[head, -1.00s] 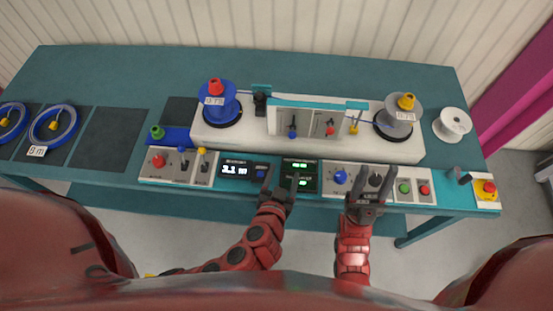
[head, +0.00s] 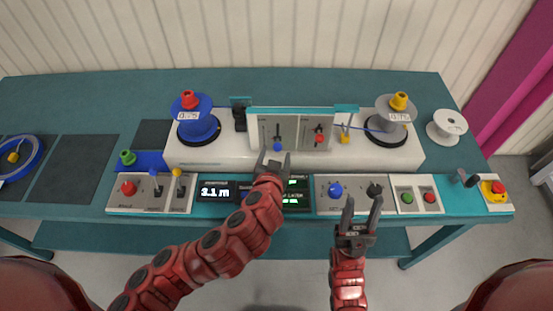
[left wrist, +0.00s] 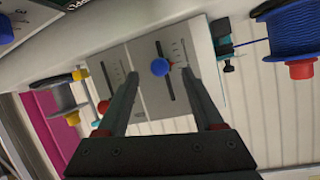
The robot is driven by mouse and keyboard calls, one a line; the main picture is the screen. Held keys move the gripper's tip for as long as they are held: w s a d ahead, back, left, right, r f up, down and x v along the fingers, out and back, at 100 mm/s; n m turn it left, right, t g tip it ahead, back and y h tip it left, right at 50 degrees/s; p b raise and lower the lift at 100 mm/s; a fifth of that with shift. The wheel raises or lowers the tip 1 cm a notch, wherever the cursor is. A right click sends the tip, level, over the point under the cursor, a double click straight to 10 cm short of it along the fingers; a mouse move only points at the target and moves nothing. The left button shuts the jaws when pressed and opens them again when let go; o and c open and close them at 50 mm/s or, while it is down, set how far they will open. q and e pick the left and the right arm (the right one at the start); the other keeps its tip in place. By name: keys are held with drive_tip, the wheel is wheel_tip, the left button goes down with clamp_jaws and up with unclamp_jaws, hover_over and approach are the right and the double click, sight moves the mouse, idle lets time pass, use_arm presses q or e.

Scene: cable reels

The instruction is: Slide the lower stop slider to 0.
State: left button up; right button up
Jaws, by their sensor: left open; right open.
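An upright grey panel carries two sliders, one with a blue knob (head: 277,147) and one with a red knob (head: 319,138). I cannot read which is the lower stop. My left gripper (head: 273,162) is open just in front of the blue knob. In the left wrist view the blue knob (left wrist: 159,67) shows between the two fingertips, beside a scale, and no grip on it is visible. The red knob (left wrist: 103,107) is partly behind a finger there. My right gripper (head: 364,203) is open and empty over the front edge, near a black knob (head: 374,190).
A blue reel (head: 198,127) stands left of the panel and a grey reel (head: 390,122) right of it, with cable running between. Switches, displays and an emergency stop (head: 496,188) line the front edge. The table behind the machine is clear.

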sight(278, 145)
use_arm(q)
drive_tip(key=shift+w+d+f+p, duration=0.15)
drive_tip(key=shift+w+p, duration=0.2)
drive_tip(key=shift+w, duration=0.2)
drive_tip(key=shift+w+f, duration=0.35)
drive_tip(key=shift+w, duration=0.3)
clamp_jaws()
drive_tip(key=shift+f, duration=0.1)
